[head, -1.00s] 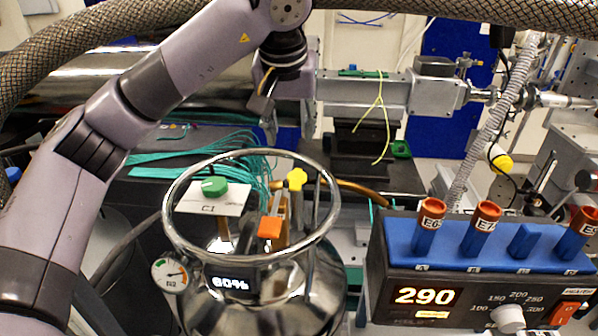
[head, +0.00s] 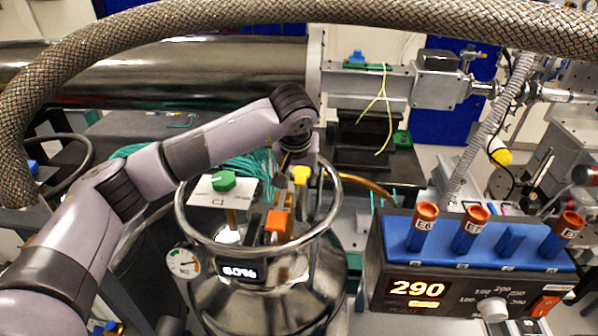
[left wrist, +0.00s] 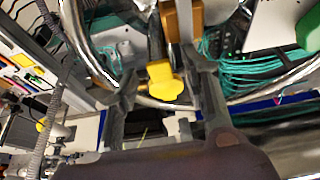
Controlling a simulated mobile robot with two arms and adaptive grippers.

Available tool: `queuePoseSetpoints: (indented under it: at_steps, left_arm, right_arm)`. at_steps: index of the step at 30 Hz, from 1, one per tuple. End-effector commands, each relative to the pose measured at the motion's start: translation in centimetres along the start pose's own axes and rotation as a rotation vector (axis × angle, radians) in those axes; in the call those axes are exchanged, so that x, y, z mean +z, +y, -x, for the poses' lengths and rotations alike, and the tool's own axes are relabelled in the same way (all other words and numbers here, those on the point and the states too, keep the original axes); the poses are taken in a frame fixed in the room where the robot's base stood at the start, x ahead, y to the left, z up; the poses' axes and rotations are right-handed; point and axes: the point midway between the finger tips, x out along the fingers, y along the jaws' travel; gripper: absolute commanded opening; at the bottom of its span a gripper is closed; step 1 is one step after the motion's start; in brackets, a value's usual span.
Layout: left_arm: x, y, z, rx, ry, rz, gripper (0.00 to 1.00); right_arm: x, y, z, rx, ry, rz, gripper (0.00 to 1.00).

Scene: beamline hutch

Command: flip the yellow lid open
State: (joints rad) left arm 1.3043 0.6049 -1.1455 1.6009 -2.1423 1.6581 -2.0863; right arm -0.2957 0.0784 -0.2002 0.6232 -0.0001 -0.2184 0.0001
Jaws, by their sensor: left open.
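A small yellow piece that looks like the yellow lid (head: 301,176) stands at the back right inside the round metal rim of a steel vessel (head: 270,295). It also shows in the left wrist view (left wrist: 163,80). I cannot tell how far it is hinged. My left gripper (head: 290,168) reaches down over the back of the rim, close by the yellow lid. In the left wrist view its two fingers (left wrist: 163,78) are apart, with the yellow lid showing between them. I see no contact. My right gripper is in no view.
A green knob (head: 223,181) on the C1 plate and an orange block (head: 276,222) are inside the rim. A gauge (head: 184,262) hangs at its left. A heater block (head: 470,262) with several tubes stands right. A braided hose (head: 300,12) arches above.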

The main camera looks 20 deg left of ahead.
Motion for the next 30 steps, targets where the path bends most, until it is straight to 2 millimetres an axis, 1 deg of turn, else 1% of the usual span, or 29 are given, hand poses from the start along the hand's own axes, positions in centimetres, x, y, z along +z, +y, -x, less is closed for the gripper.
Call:
queuePoseSetpoints:
  at_steps: [3, 8, 26, 30]
  left_arm:
    - [0.0, 0.01, -0.14, 0.0, 0.0, 0.0, 0.42]
    - [0.0, 0.02, -0.13, 0.0, 0.0, 0.0, 0.41]
    - [-0.01, 0.01, -0.08, 0.0, 0.0, 0.0, 0.01]
    - [-0.02, 0.01, -0.08, 0.0, 0.0, 0.0, 0.0]
  right_arm:
    - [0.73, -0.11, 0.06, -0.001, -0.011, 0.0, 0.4]
    - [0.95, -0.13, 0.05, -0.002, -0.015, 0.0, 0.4]
    - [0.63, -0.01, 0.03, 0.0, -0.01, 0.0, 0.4]
    - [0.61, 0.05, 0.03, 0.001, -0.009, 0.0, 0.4]
